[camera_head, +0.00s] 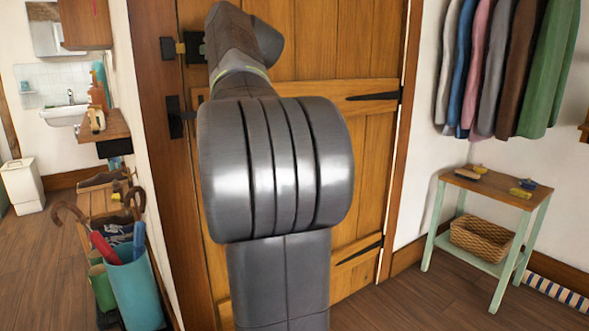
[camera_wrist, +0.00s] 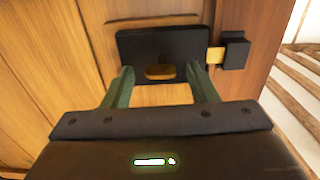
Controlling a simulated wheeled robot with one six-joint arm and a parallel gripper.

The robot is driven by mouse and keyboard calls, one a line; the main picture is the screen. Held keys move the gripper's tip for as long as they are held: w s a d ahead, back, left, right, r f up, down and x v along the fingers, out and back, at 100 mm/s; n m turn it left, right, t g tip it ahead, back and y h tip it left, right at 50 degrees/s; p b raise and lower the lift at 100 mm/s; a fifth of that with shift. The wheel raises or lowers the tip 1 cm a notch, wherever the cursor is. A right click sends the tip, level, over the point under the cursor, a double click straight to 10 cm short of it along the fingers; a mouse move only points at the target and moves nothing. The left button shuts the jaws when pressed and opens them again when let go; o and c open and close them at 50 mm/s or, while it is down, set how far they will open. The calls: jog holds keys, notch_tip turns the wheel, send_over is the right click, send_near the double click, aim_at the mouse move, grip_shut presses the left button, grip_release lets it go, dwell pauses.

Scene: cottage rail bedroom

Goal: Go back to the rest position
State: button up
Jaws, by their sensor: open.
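My gripper (camera_wrist: 162,76) is open in the wrist view, its two green fingers apart and pointing at a wooden door (camera_wrist: 75,45). A black bolt plate (camera_wrist: 170,42) with a brass knob (camera_wrist: 160,72) is on the door, and the knob appears between the fingers. I cannot tell whether they touch it. The brass bolt (camera_wrist: 215,55) spans from the plate to a black keeper (camera_wrist: 235,52) on the frame. In the head view my arm covers the middle of the door (camera_head: 365,150), and my gripper is hidden behind it.
A turquoise umbrella bin (camera_head: 135,290) stands left of the door beside a wooden bench (camera_head: 95,203). Clothes (camera_head: 505,65) hang on the right wall above a small table (camera_head: 485,190) with a wicker basket (camera_head: 482,238). Wooden floor (camera_head: 405,300) is clear at front right.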

jog(key=shift+w+a+m+p, duration=0.1)
jog(key=shift+m+p, duration=7.7)
jog(key=shift+m, duration=2.1)
